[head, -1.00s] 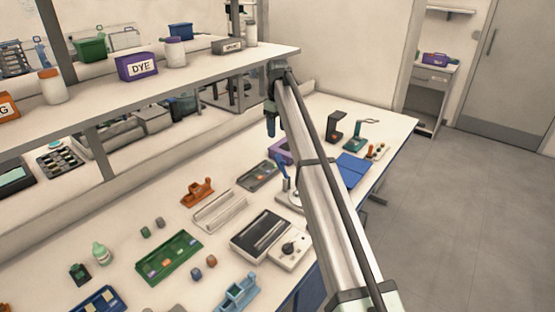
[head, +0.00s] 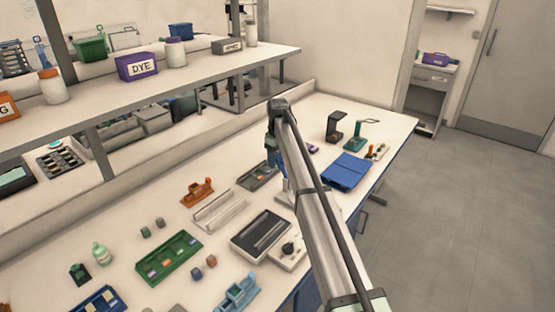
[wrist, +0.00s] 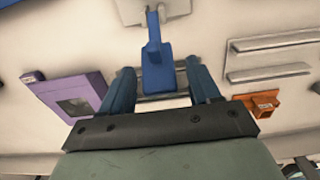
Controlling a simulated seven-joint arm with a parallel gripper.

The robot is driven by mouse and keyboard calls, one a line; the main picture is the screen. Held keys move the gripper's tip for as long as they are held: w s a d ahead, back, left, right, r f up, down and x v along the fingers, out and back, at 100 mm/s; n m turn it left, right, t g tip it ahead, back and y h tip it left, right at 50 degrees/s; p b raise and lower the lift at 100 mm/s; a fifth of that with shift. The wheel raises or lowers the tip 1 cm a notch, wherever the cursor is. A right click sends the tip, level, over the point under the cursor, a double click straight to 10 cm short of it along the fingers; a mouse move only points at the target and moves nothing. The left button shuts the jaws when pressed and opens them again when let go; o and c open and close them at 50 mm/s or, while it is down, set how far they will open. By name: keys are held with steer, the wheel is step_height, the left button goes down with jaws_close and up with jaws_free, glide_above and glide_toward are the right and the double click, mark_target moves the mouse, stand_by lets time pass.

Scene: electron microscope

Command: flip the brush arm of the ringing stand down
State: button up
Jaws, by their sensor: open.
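The ringing stand has a pale base (wrist: 130,10), at the top of the wrist view, and a blue brush arm (wrist: 155,68). The brush arm's wide end points toward my palm and lies between my two fingers in the picture. My gripper (wrist: 159,66) is open, with a dark blue finger on each side of the brush arm and visible gaps. I cannot tell how far above or below the arm the fingertips are. In the head view the stand's base (head: 284,197) shows beside my arm; my arm hides most of the stand and the gripper.
A purple tray (wrist: 88,84) lies left in the wrist view; an orange holder (wrist: 262,112) and clear rails (wrist: 270,76) lie right. In the head view a grey device with a knob (head: 287,252) stands near the front edge, and a blue box (head: 346,172) lies farther right.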

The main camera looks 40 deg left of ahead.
steer(key=shift+f, duration=0.25)
steer(key=shift+c, duration=0.3)
jaws_close()
